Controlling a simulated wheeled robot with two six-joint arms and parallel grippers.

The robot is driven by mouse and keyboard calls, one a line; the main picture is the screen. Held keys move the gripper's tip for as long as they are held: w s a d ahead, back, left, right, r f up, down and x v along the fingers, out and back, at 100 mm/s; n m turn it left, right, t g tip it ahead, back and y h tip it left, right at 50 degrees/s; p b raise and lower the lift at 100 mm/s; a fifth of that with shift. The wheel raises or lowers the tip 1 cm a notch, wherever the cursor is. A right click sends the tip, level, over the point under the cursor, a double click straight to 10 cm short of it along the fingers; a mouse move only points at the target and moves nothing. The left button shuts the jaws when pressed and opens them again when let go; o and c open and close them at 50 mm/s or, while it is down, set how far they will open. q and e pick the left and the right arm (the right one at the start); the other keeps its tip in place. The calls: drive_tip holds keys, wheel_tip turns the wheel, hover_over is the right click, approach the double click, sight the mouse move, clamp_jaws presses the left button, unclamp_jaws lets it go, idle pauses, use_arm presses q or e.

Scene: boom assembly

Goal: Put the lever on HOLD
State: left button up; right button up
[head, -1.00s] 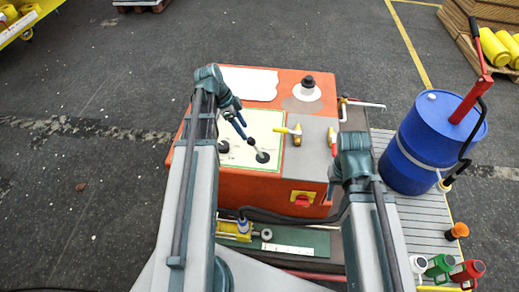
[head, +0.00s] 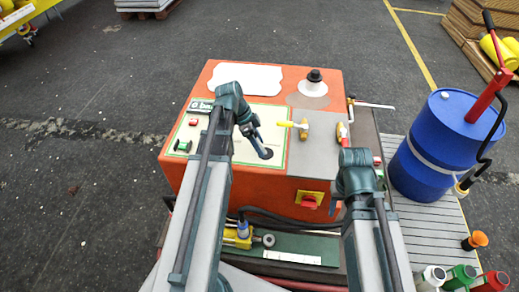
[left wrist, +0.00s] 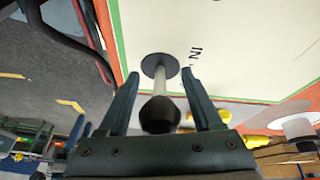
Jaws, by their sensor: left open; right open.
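The lever (left wrist: 165,88) has a pale shaft, a round dark base disc and a black knob (left wrist: 160,115). In the left wrist view it rises from a cream panel (left wrist: 225,45). My left gripper (left wrist: 161,76) is open, its fingers on either side of the shaft and knob, with gaps visible. In the head view my left gripper (head: 257,138) is over the panel at the lever and largely hides it; the base disc (head: 265,153) shows. Letters "IN" show beside the lever; no HOLD marking is legible. My right gripper (head: 334,203) is open by the orange box's right front edge.
The orange box (head: 250,185) carries a yellow-handled valve (head: 297,125), a black-topped white cone (head: 313,82) and a red switch (head: 310,201). A blue drum (head: 440,145) with a red pump stands right. Several coloured bottles stand front right.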

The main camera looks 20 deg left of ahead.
use_arm(q)
drive_tip(key=shift+d+f, duration=0.1)
drive_tip(key=shift+f, duration=0.15)
drive_tip(key=shift+c, duration=0.2)
clamp_jaws()
drive_tip(key=shift+r, duration=0.1)
idle(1.1)
